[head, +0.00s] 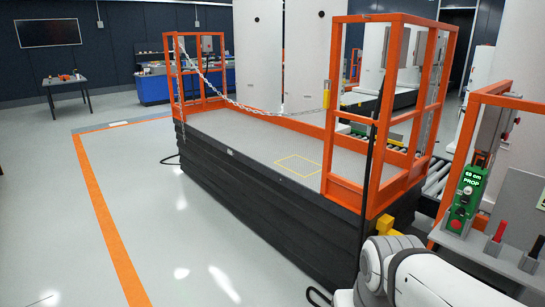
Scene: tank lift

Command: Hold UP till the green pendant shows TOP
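The lift platform (235,135) is a long grey deck with orange railings, standing raised on black bellows (260,200). My white arm shows at the bottom right, below the pendant. My gripper is not in view.
A roller conveyor (437,175) lies behind. Open floor (170,220) with an orange line is at the left.

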